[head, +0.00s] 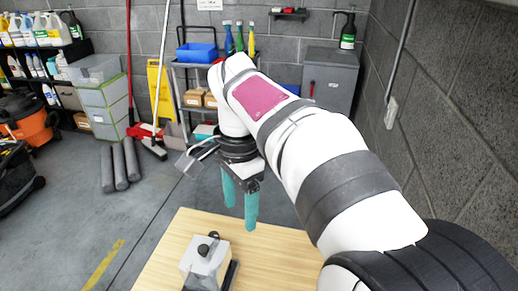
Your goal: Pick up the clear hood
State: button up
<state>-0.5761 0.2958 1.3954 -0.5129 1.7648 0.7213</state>
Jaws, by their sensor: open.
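The clear hood (196,267) is a pale, see-through box with dark knobs near its top. It stands on the near wooden table, over or on a dark base (231,275) that shows at its right side. What is inside the hood is too small to make out. My gripper (240,216) has two teal fingers that point down. It is open and empty, above the table's far edge, up and to the right of the hood in the picture and apart from it.
The wooden table (275,252) is bare around the hood, and the frame's bottom cuts it off. A block wall (450,130) runs along the right. Grey rolls (120,168), an orange vacuum (28,120) and a cart with a blue bin (196,53) stand farther back.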

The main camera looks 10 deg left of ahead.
jog(key=m, duration=0.1)
send_over(203, 248)
jog(key=f, duration=0.2)
notch_tip(203, 248, down, 15)
jog(key=shift+r, duration=0.1)
grip_shut()
dwell(0.9)
